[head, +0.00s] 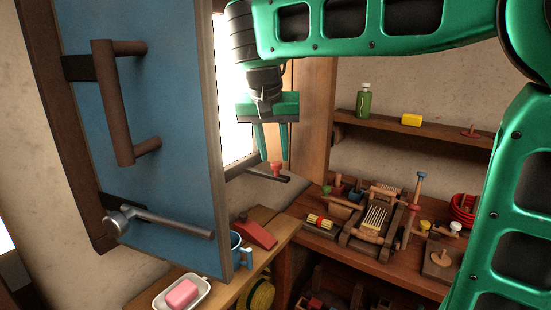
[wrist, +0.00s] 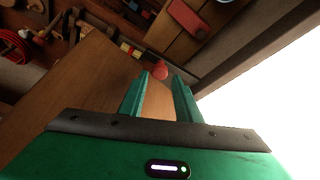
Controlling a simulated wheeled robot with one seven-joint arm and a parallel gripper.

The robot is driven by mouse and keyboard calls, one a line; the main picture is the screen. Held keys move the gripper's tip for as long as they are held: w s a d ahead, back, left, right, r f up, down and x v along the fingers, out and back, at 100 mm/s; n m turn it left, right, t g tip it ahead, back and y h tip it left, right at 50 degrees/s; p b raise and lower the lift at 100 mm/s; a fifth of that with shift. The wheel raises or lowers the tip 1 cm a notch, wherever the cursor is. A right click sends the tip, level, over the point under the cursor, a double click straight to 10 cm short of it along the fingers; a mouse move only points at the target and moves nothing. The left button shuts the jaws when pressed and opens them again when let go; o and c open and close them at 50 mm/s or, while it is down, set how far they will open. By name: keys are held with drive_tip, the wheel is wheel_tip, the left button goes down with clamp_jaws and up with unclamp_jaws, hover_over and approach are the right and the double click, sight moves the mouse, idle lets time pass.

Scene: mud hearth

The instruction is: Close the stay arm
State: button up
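A dark bar with a red knob (head: 276,168), which looks like the stay arm (head: 264,175), sticks out at the lower edge of the bright window opening. My gripper (head: 271,156) points down just above the red knob, with its two green fingers apart and nothing clearly held. In the wrist view the red knob (wrist: 161,70) shows just beyond and between the fingertips of my gripper (wrist: 161,76). I cannot tell whether the fingers touch it.
A blue panel (head: 150,170) with a brown pull handle (head: 113,105) and a grey lever (head: 165,222) stands open at left. Tools crowd the right bench.

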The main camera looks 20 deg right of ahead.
drive_tip(key=shift+x, duration=1.3)
drive_tip(key=shift+c, duration=0.4)
clamp_jaws()
drive_tip(key=shift+d, duration=0.15)
